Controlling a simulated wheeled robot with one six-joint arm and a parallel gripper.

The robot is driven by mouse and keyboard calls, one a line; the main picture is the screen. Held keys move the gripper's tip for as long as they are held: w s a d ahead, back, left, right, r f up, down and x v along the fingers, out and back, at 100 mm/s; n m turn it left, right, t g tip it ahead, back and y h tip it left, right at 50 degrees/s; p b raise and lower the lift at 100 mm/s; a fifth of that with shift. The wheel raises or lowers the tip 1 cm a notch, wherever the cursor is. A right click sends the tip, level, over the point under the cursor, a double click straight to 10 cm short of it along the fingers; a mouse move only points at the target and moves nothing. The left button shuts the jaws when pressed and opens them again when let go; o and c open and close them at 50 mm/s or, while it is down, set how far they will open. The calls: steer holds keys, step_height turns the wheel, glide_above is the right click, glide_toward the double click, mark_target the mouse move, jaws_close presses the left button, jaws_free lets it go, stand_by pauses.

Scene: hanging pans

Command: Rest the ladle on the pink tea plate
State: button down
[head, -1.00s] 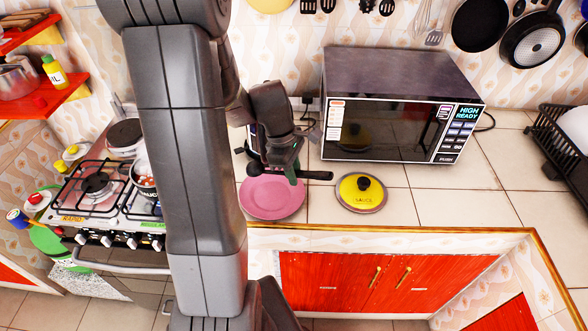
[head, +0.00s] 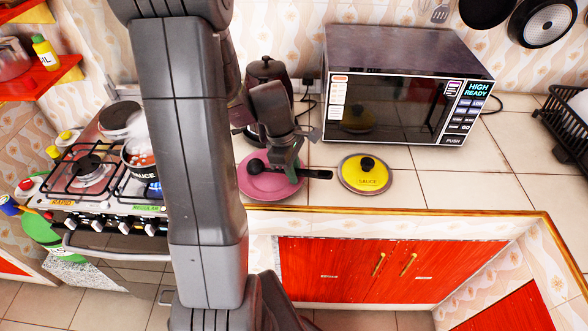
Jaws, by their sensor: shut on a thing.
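The black ladle (head: 318,174) lies across my gripper (head: 291,172), which is shut on its handle. The ladle's round bowl (head: 257,167) is at the left and the handle end points right. The pink tea plate (head: 271,190) is on the tiled counter, directly below the ladle in the head view. The bowl appears over the plate and the handle reaches past its right rim. I cannot tell whether the ladle touches the plate.
A yellow sauce lid (head: 366,179) lies just right of the plate. A microwave (head: 400,100) stands behind, with a dark kettle (head: 266,70) behind my gripper. The stove with a sauce pot (head: 140,157) is at the left.

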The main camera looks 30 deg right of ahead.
steer(key=c, duration=1.2)
jaws_free()
steer(key=shift+c, duration=0.2)
steer(key=v, duration=1.3)
steer(key=shift+r, duration=0.4)
steer(key=shift+a, duration=0.1)
steer(key=x, duration=1.4)
steer(key=shift+f, duration=0.1)
steer(key=shift+p+v, duration=0.65)
steer(key=shift+v, duration=0.3)
steer(key=shift+r+p, duration=0.55)
steer(key=shift+r, duration=0.3)
